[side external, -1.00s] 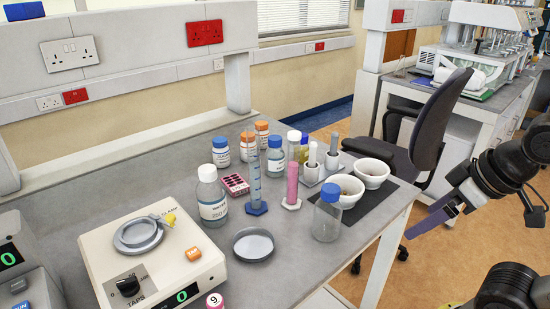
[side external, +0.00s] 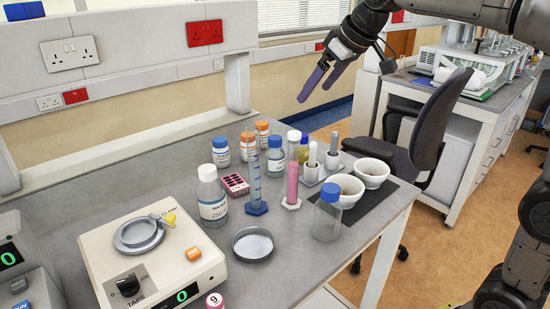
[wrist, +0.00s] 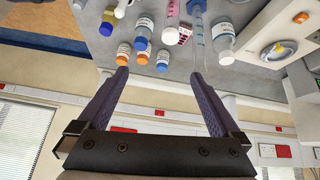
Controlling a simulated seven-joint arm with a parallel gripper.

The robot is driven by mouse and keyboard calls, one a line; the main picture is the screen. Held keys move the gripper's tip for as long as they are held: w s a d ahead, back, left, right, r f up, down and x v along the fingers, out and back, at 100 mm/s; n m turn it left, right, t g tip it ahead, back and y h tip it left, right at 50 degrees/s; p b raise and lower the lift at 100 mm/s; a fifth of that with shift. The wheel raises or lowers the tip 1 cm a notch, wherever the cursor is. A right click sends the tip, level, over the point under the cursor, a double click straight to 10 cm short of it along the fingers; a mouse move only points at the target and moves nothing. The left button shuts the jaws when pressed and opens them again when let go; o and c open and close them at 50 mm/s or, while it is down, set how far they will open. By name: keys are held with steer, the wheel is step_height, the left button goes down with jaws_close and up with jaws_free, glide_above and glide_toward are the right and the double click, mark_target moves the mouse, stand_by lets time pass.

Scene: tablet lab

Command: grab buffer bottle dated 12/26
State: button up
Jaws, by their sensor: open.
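Several small labelled bottles stand in a group on the grey bench: a blue-capped one (side external: 221,153) at left, two orange-capped ones (side external: 248,148) (side external: 262,133) behind, and another blue-capped one (side external: 277,157) at right. The dates on their labels are too small to read, so I cannot tell which is dated 12/26. In the wrist view, the orange-capped bottles (wrist: 123,54) (wrist: 142,58) and the blue-capped ones (wrist: 162,61) (wrist: 143,32) show beyond the fingertips. My gripper (side external: 314,92) is open and empty, raised above and behind the group; it also shows in the wrist view (wrist: 159,77).
Mortars (side external: 372,172), a blue-capped clear bottle (side external: 327,217), a dish (side external: 253,246) and a balance (side external: 150,265) are further off. Bench left of the bottles is clear.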

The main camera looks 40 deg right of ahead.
steer(key=w+d+f, duration=0.2)
steer(key=w+f, duration=0.1)
steer(key=w, duration=0.4)
steer(key=g, duration=0.2)
glide_toward(281, 143)
steer(key=x, duration=0.3)
steer(key=shift+m, duration=0.4)
steer(key=x, duration=0.6)
steer(key=shift+w+f, duration=0.1)
steer(key=shift+f, duration=0.2)
steer(key=shift+s+a+x, duration=0.1)
steer(key=shift+s+x, duration=0.05)
steer(key=shift+x, duration=1.45)
steer(key=shift+s+a+x, duration=0.1)
steer(key=shift+x, duration=1.55)
steer(key=shift+f, duration=0.1)
steer(key=shift+c, duration=0.3)
jaws_close()
